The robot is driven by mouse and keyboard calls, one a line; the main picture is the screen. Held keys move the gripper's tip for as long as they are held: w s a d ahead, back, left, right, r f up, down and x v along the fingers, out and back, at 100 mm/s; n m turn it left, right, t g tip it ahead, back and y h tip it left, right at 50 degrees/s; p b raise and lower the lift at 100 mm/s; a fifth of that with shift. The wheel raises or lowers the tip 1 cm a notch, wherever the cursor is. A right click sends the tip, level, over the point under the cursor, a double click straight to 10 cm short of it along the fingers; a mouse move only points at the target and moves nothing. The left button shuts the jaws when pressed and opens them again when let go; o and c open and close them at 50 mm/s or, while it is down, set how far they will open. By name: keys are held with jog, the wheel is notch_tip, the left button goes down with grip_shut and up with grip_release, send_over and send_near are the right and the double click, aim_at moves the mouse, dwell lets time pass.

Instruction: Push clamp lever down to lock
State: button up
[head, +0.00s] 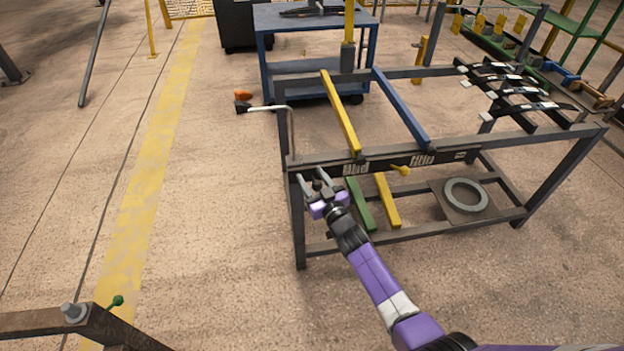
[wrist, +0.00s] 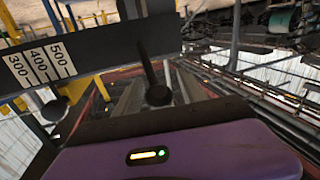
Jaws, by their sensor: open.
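My gripper (head: 313,183) is open and empty at the left front corner of the dark metal rack (head: 297,225), near the left end of its front rail. A pale bent rod with a black grip (head: 243,107) sticks out left from the rack's left side, roughly level, beyond my gripper. A short yellow-knobbed lever (head: 402,170) sits on the front rail, right of my gripper. I cannot tell which is the clamp lever. In the wrist view, a dark rod with a round end (wrist: 157,94) stands before the purple gripper housing (wrist: 175,155); its identity is unclear.
The front rail's scale plate (wrist: 38,67) is close in the wrist view. Yellow (head: 341,112) and blue (head: 401,108) bars cross the rack top. A grey ring (head: 466,183) lies on the lower shelf. A blue cart (head: 265,75) stands behind. The floor at left is mostly clear.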

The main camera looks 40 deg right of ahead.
grip_shut()
dwell(1.4)
